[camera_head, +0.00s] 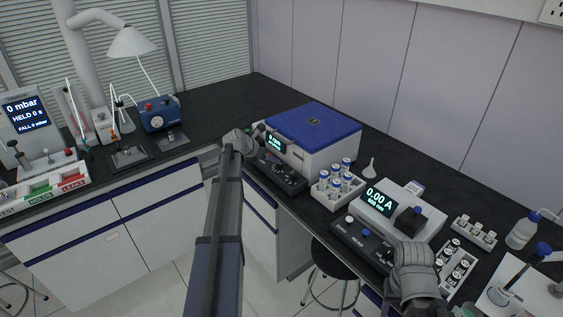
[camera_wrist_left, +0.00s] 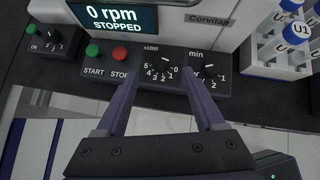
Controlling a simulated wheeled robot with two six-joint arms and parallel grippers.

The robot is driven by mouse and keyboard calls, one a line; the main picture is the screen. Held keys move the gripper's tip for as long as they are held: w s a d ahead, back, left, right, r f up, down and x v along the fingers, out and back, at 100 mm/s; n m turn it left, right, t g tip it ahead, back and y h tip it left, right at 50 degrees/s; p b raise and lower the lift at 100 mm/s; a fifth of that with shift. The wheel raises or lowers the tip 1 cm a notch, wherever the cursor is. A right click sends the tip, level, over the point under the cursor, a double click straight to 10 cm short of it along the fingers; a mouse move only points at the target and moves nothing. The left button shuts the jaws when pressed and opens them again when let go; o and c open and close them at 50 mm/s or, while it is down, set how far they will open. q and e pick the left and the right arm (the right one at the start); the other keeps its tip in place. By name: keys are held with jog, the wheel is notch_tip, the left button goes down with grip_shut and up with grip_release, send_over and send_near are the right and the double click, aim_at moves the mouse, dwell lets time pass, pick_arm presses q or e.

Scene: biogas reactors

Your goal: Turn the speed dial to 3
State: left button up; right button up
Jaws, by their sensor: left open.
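The speed dial (camera_wrist_left: 162,67) is a dark knob marked x1000, with figures 0 to 5 around its lower side, in the left wrist view. I cannot clearly read which figure it points to. It is on the front panel of the white centrifuge (camera_head: 325,155) with a blue lid. The screen (camera_wrist_left: 112,18) above reads 0 rpm, STOPPED. My left gripper (camera_wrist_left: 159,76) is open, its fingers on either side of the dial; contact cannot be judged. In the head view its jaws are not distinguishable. My right wrist shows at lower right in the head view, its jaws indistinct.
The min dial (camera_wrist_left: 207,72) is just right of the right finger. START (camera_wrist_left: 92,50) and STOP (camera_wrist_left: 120,52) buttons are to the left. A rack of blue-capped vials (camera_head: 336,190) stands right of the centrifuge.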

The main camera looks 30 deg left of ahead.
pick_arm(q)
jog(key=b+x, duration=0.5)
jog(key=x, duration=0.3)
jog(key=shift+b, duration=0.3)
jog(key=shift+r, duration=0.1)
grip_shut()
